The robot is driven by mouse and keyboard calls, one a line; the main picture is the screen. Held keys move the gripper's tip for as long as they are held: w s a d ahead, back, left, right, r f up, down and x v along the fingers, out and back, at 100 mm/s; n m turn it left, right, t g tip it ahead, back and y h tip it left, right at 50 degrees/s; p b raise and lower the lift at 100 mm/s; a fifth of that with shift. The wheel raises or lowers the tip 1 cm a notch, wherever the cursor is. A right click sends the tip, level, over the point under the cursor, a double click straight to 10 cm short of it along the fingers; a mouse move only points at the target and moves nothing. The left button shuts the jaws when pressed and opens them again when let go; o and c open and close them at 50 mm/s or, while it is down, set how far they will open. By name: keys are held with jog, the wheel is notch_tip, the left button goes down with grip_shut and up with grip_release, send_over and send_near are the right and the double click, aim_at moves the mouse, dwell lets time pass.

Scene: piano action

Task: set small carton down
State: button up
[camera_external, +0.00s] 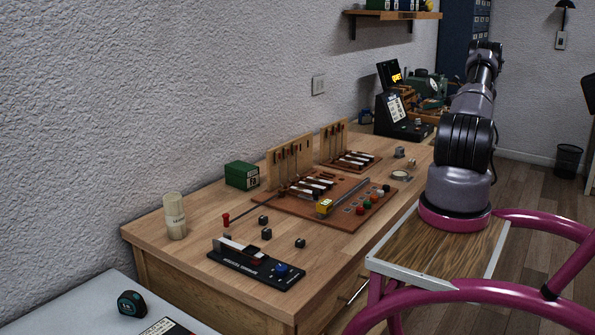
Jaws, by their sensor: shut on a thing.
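My arm rises at the right and its upper links bend away at the top; my gripper does not show, and whatever it holds is hidden. I cannot make out a carton in it. A small dark green box (242,175) with a white label stands on the workbench (190,262) near the wall. I cannot tell whether this box is the small carton.
A brown board (285,212) with piano parts and wooden racks fills the bench's middle. A black fixture (256,265), a pale cylinder (174,216) and several small dark blocks stand nearer. Machines (428,84) crowd the far end. Bare wood shows at the front left.

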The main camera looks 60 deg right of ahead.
jog(key=w+a+r+n+y, duration=0.1)
jog(key=w+a+n+y, duration=0.1)
jog(key=w+a, duration=1.05)
jog(key=w+a+r+n+y, duration=0.1)
jog(key=w+a+r+y, duration=0.1)
jog(key=w+a, duration=1.05)
jog(key=w+a+n+g+y, duration=0.1)
jog(key=w+a, duration=0.8)
jog(key=a, duration=0.3)
jog(key=w+a+n+y, duration=0.2)
jog(key=w+a, duration=0.7)
jog(key=a, duration=0.4)
jog(key=n+g+y, duration=0.3)
jog(key=n+y, duration=0.1)
send_over(206, 219)
notch_tip(206, 219, down, 2)
jog(key=shift+h, duration=0.3)
notch_tip(206, 219, down, 17)
jog(key=shift+s+r, duration=0.1)
jog(key=shift+s, duration=0.05)
jog(key=shift+f, duration=2.2)
jog(key=shift+f, duration=0.15)
